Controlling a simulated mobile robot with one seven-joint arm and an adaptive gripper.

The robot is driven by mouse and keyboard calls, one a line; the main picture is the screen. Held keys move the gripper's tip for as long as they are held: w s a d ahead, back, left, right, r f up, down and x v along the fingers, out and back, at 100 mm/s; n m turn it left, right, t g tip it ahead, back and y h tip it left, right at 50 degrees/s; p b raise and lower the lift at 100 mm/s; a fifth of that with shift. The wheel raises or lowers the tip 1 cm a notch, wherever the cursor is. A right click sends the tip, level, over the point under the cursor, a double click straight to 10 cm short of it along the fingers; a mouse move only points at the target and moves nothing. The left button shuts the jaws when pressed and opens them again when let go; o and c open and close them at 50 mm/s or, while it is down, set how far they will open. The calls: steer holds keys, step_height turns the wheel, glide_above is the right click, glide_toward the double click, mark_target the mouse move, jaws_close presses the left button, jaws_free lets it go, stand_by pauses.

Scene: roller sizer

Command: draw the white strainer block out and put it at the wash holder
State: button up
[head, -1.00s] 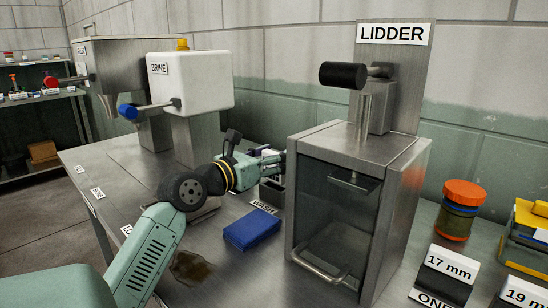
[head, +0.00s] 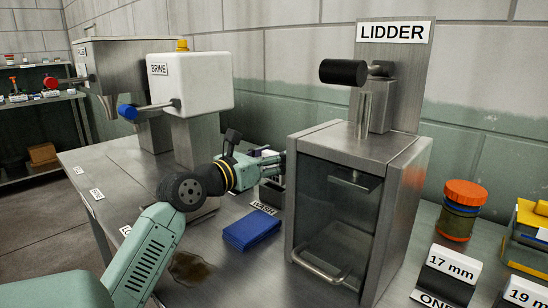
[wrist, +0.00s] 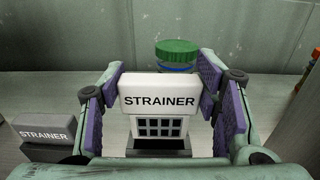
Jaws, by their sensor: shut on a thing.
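The white strainer block (wrist: 160,97), with a STRAINER label and a small window grid, stands upright between the purple pads of my gripper (wrist: 160,84) in the wrist view. My gripper is shut on it. Directly below the block is a dark base (wrist: 158,146); I cannot tell whether the block rests in it. In the head view my gripper (head: 273,160) is over the grey wash holder (head: 271,191), behind the WASH label (head: 264,208) and left of the lidder. The block is mostly hidden there by my gripper.
The lidder (head: 340,220) stands close on the right of my gripper. A blue cloth (head: 251,229) lies in front. The white brine box (head: 190,82) is behind left. A green-lidded jar (wrist: 177,54) stands behind the block, and a grey STRAINER-labelled block (wrist: 43,133) is at left.

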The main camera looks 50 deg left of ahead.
steer(key=shift+f+b, duration=1.15)
steer(key=shift+s+d+f+b, duration=0.1)
steer(key=shift+f+b, duration=0.4)
steer(key=shift+f, duration=0.05)
steer(key=shift+r, duration=0.5)
stand_by(0.4)
steer(key=shift+w+p, duration=0.35)
steer(key=shift+p, duration=0.1)
steer(key=shift+w+a+f, duration=0.1)
steer(key=shift+w+a, duration=0.05)
steer(key=shift+a, duration=0.05)
steer(key=shift+c, duration=1.2)
